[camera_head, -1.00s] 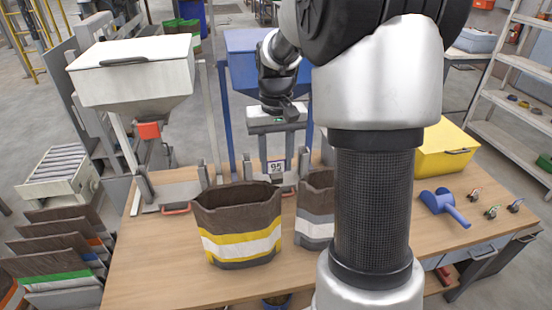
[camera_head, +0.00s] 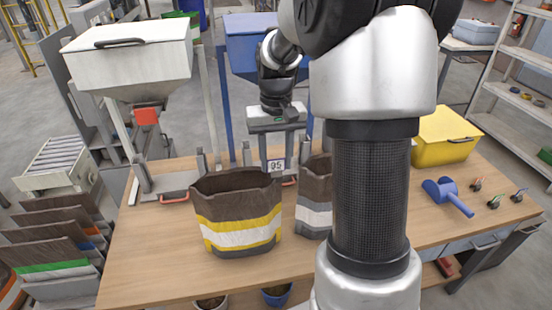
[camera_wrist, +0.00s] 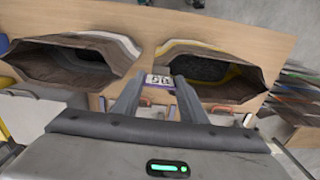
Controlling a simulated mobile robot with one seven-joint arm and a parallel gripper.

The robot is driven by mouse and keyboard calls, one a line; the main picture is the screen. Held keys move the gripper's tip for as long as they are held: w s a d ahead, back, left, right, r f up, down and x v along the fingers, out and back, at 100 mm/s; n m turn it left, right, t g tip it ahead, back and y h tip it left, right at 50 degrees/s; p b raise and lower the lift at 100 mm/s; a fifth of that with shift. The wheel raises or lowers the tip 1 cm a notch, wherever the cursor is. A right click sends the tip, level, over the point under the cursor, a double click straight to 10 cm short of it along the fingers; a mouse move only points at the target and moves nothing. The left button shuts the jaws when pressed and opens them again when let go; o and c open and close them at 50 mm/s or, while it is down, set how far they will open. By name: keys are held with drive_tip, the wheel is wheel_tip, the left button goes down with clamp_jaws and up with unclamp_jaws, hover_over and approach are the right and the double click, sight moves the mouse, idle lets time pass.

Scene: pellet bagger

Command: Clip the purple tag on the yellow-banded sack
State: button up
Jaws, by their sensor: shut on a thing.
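My gripper (camera_wrist: 155,95) is shut on the purple tag (camera_wrist: 161,81), a small plate with a white face marked 95 and a purple edge. The yellow-banded sack (camera_head: 240,237) stands open on the bench, brown with yellow, white and grey bands. In the wrist view this sack (camera_wrist: 228,92) lies right of the fingers. The tag appears near its rim; I cannot tell whether they touch.
A grey-and-white-banded sack (camera_head: 313,215) stands close on the right, partly hidden by my arm. White (camera_head: 125,65) and blue (camera_head: 250,50) hoppers stand behind. A blue scoop (camera_head: 447,197), small clips (camera_head: 494,202) and a yellow bin (camera_head: 443,140) are at right. The bench front left is clear.

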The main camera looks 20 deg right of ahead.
drive_tip(key=shift+s+f, duration=0.2)
drive_tip(key=shift+f, duration=0.3)
idle(0.5)
drive_tip(key=o, duration=1.3)
drive_tip(key=shift+w, duration=0.15)
drive_tip(key=shift+c, duration=0.2)
drive_tip(key=shift+r, duration=0.1)
wheel_tip(320, 180, up, 18)
drive_tip(key=shift+f+p, duration=0.25)
drive_tip(key=shift+p, duration=0.05)
